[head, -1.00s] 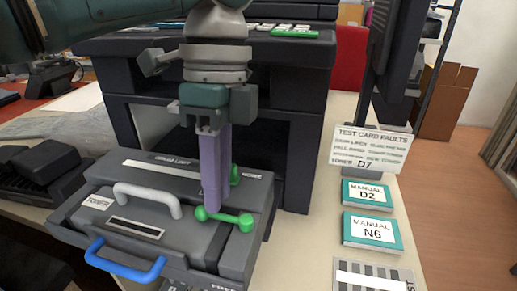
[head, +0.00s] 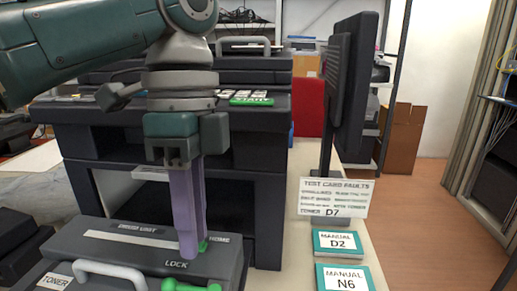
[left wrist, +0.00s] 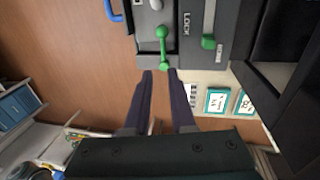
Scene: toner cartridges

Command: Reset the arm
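My left gripper (head: 192,245) points down over the grey drum unit (head: 110,250), just above and behind its green lock lever (head: 192,286). Its two purple fingers overlap in the head view. In the left wrist view they stand apart with nothing between their tips (left wrist: 162,76), so it is open and empty. The green lever (left wrist: 163,45) lies just beyond the tips there, with no clear contact. A second green tab (left wrist: 208,42) sits in a slot beside the LOCK label. A blue handle (left wrist: 114,10) shows at the unit's edge. My right gripper is out of view.
The dark printer (head: 270,190) stands behind the unit, with a green START key (head: 251,99). To the right are a test card faults sign (head: 333,197), manual D2 (head: 338,243), manual N6 (head: 344,278) and a monitor (head: 352,85). Open floor lies farther right.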

